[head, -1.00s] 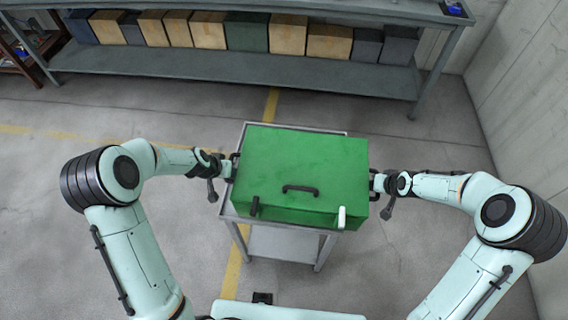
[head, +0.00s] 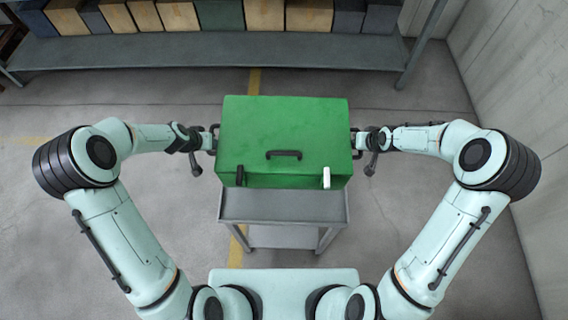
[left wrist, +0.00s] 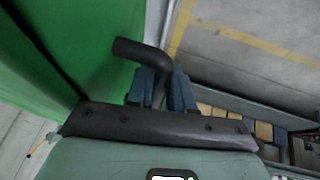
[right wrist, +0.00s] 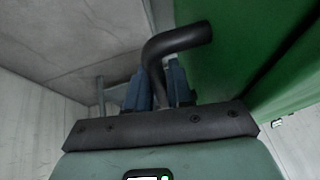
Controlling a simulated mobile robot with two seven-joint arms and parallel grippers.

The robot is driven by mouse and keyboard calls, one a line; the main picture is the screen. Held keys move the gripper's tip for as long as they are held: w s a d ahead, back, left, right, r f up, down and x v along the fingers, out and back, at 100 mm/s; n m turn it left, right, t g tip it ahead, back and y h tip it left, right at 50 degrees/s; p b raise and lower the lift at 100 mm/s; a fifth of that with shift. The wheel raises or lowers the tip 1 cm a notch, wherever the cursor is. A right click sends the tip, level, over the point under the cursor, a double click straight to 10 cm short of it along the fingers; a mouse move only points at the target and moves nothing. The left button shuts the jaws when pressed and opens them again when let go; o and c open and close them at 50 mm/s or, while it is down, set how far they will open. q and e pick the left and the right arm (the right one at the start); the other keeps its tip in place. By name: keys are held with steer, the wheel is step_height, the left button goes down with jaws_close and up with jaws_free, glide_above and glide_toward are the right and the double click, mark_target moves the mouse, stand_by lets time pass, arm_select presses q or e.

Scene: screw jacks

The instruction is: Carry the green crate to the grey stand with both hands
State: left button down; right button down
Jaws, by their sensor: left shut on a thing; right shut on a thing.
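The green crate (head: 284,130) is a closed box with a black front handle, one black latch and one white latch. It appears held up over the grey stand (head: 284,207), a two-level metal stand whose front part shows below it. My left gripper (head: 208,139) is shut on the crate's left side handle; that black bent handle (left wrist: 145,55) shows between the fingers in the left wrist view. My right gripper (head: 360,139) is shut on the right side handle; it also shows in the right wrist view (right wrist: 175,45). The gap under the crate is hidden.
A long grey shelf (head: 200,58) with several wooden and dark boxes stands at the back. A concrete wall (head: 510,100) is on the right. The floor around the stand is clear, with yellow lines on it.

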arm_select(q)
steer(key=shift+s+r, duration=0.1)
steer(key=shift+r, duration=0.05)
arm_select(e)
steer(key=shift+s+r, duration=0.1)
steer(key=shift+r, duration=0.05)
